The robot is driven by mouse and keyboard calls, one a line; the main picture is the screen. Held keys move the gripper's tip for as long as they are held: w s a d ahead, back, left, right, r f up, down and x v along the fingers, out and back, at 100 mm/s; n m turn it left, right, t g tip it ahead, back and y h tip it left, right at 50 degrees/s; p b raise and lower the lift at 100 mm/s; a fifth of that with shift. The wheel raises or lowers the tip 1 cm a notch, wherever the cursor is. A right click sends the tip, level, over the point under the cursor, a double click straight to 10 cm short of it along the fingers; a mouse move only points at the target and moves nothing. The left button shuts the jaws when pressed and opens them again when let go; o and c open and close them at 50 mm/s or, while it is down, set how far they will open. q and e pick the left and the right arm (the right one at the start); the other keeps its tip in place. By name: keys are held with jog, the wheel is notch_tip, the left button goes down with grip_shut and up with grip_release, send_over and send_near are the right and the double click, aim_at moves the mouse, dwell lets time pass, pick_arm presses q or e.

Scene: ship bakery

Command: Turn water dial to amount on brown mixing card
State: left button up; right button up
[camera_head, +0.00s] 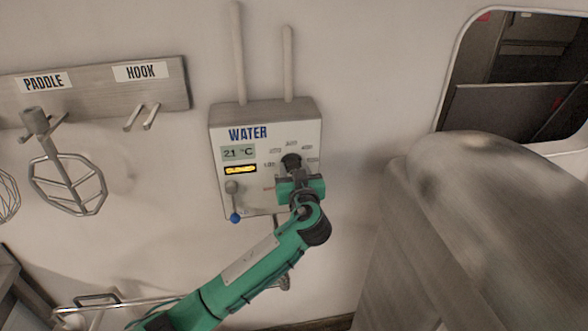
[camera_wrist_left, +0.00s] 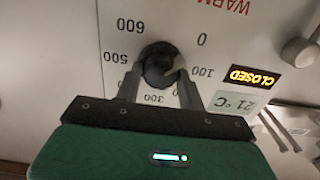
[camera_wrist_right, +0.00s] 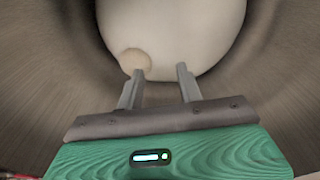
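The grey water box (camera_head: 263,150) is on the wall, with a dark round dial (camera_head: 291,161) on its front. In the left wrist view the dial (camera_wrist_left: 158,66) shows upside down, with marks from 0 to 600. Its pale ridge seems to point between 0 and 100. My left gripper (camera_head: 299,180) is at the dial; its two fingers (camera_wrist_left: 160,82) stand apart on either side of it, and contact is unclear. My right gripper (camera_wrist_right: 161,73) is open and empty, outside the head view. No brown mixing card shows.
The box displays 21 °C (camera_head: 238,153) and a yellow CLOSED sign (camera_head: 240,170). A lever with a blue knob (camera_head: 235,217) hangs below. A paddle (camera_head: 68,185) hangs at left. A large grey rounded body (camera_head: 480,220) stands right. A pale round surface (camera_wrist_right: 180,35) lies ahead of my right gripper.

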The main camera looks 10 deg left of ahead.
pick_arm(q)
jog(key=c, duration=0.4)
jog(key=m+b, duration=0.4)
jog(key=b, duration=0.2)
jog(key=shift+d+f, duration=0.1)
jog(key=shift+c, duration=0.2)
pick_arm(e)
notch_tip(320, 180, down, 6)
jog(key=shift+f, duration=0.2)
pick_arm(q)
jog(key=m, duration=0.3)
jog(key=m+p, duration=0.1)
jog(key=m, duration=0.2)
jog(key=shift+m, duration=0.4)
jog(key=m+p, duration=0.2)
jog(key=m, duration=0.2)
jog(key=shift+d, duration=0.1)
jog(key=shift+m+p, duration=0.9)
jog(key=shift+m, duration=0.5)
pick_arm(e)
jog(key=shift+r, duration=2.6)
pick_arm(q)
jog(key=shift+f, duration=0.1)
pick_arm(e)
jog(key=shift+r, duration=0.1)
